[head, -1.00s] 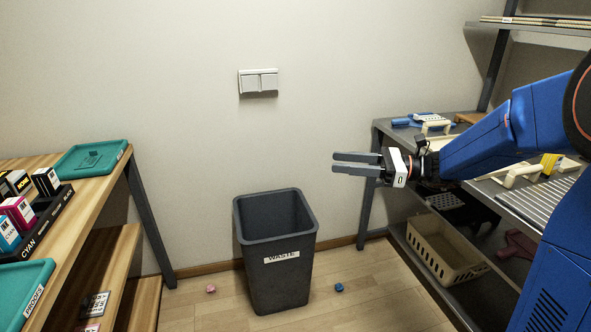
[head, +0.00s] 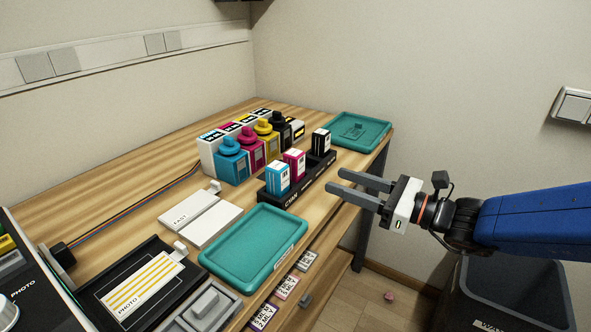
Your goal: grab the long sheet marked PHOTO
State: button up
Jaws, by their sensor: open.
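A long white sheet with yellow stripes, marked PHOTO (head: 150,283), lies tilted in a black tray (head: 178,314) at the lower left of the wooden bench. A small white block stands at the sheet's far right corner. My gripper (head: 333,182) is open and empty at the right, in front of the bench's ink holder and well away from the sheet. Its two fingers point left.
A teal tray (head: 254,247) lies right of the PHOTO sheet, and another (head: 358,129) at the far end. A black ink holder (head: 297,183) with boxes and coloured ink bottles (head: 233,160) stand behind. A waste bin (head: 513,290) stands on the floor, lower right.

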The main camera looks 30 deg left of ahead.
aim_at(294, 169)
jog(key=a, duration=0.5)
jog(key=w+a, duration=0.1)
jog(key=a, duration=1.1)
jog(key=shift+w+a, duration=0.1)
jog(key=shift+w, duration=0.15)
jog(key=c, duration=0.9)
